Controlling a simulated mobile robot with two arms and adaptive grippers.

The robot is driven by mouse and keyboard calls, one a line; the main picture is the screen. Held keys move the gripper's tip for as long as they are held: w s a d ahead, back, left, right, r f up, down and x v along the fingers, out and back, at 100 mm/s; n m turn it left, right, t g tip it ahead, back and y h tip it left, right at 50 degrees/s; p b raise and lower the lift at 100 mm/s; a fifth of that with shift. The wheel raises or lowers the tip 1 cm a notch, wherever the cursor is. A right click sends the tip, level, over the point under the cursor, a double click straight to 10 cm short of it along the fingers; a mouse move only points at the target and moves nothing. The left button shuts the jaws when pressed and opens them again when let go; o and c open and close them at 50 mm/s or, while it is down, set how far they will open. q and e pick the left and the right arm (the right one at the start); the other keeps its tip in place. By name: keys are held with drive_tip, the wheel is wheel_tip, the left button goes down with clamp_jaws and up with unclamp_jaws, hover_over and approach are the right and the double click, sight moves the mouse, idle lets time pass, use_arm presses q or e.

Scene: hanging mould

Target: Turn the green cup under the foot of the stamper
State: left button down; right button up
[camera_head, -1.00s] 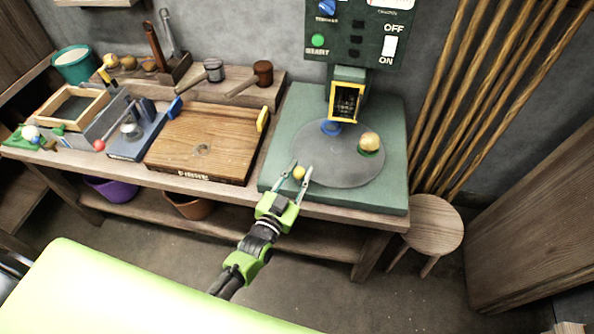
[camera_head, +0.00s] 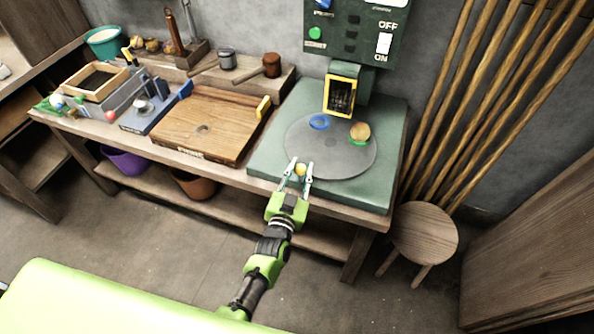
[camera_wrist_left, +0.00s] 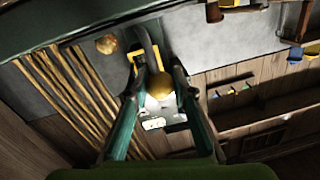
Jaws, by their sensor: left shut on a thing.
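The green cup (camera_head: 357,141) stands on the right part of a round grey turntable (camera_head: 330,163), with a tan ball in its top. The stamper's foot (camera_head: 341,95) has a yellow frame and is above the turntable's back edge; the green cup is to its front right. A blue cup (camera_head: 319,121) stands to the foot's left. My left gripper (camera_head: 301,168) is shut on a yellow knob (camera_head: 300,170) at the turntable's front left. The knob also shows between the fingers in the left wrist view (camera_wrist_left: 187,93). My right gripper is in neither view.
The stamper's panel (camera_head: 354,35) has a green start button and an on/off switch. A wooden press board (camera_head: 210,120) and a blue-based tool lie left on the bench. A round stool (camera_head: 425,232) stands at the front right, with poles behind it.

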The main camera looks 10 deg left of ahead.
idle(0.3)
use_arm(q)
drive_tip(key=c, duration=1.7)
unclamp_jaws()
drive_tip(key=s, duration=1.2)
drive_tip(key=shift+a, duration=0.2)
